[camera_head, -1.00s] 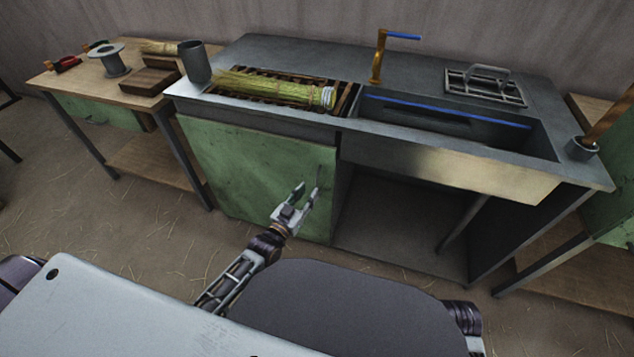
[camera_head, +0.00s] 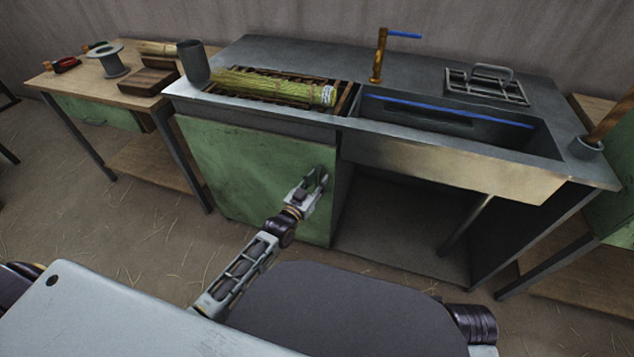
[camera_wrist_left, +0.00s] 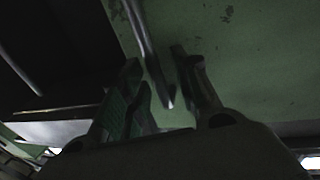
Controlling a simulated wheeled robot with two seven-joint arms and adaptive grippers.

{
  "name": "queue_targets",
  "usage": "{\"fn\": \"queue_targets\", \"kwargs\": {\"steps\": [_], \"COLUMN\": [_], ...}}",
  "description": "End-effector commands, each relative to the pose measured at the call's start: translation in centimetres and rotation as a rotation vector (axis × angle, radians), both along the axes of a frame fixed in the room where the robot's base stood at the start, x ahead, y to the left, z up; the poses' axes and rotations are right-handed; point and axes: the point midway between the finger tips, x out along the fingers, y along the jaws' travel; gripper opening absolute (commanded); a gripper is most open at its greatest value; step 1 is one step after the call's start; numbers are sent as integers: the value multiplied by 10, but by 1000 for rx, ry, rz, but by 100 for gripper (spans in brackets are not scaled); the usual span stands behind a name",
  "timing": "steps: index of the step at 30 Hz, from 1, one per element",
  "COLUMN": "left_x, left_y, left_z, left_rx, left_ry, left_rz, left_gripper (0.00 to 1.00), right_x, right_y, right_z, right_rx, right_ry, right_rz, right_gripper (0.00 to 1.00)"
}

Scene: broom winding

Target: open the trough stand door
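The green trough stand door (camera_head: 235,165) is on the left of the stand under the counter and looks shut. It also fills the upper right of the left wrist view (camera_wrist_left: 235,50). My left gripper (camera_head: 318,178) is at the door's right side, where the handle is. In the left wrist view the metal bar handle (camera_wrist_left: 147,45) reaches down between the two fingertips of my left gripper (camera_wrist_left: 160,80). The fingers are apart, one on each side of the bar, and I see no clear contact. In the head view the gripper mostly hides the handle. My right gripper is out of view.
Right of the door, the space under the sink (camera_head: 465,130) is open, with a slanting pipe (camera_head: 465,225). A straw bundle (camera_head: 265,87) lies on a slatted rack on the counter. A wooden side table (camera_head: 100,85) stands left. The floor before the door is clear.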

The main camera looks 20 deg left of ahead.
Motion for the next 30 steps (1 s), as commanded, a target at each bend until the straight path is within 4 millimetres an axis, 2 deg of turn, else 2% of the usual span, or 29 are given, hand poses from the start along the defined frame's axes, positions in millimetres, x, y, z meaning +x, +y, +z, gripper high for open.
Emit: {"fn": "queue_targets", "kwargs": {"steps": [7, 15, 30], "left_x": [0, 0, -3], "left_y": [0, 0, 0], "left_z": [0, 0, 1], "left_rx": [0, 0, 0], "left_ry": [0, -1, 0], "left_rz": [0, 0, -4], "left_gripper": [31, 0, 0], "right_x": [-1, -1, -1], "right_y": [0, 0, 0], "right_z": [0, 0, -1], "right_rx": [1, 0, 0], "right_ry": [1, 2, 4], "right_rz": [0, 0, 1], "right_gripper": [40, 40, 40]}}
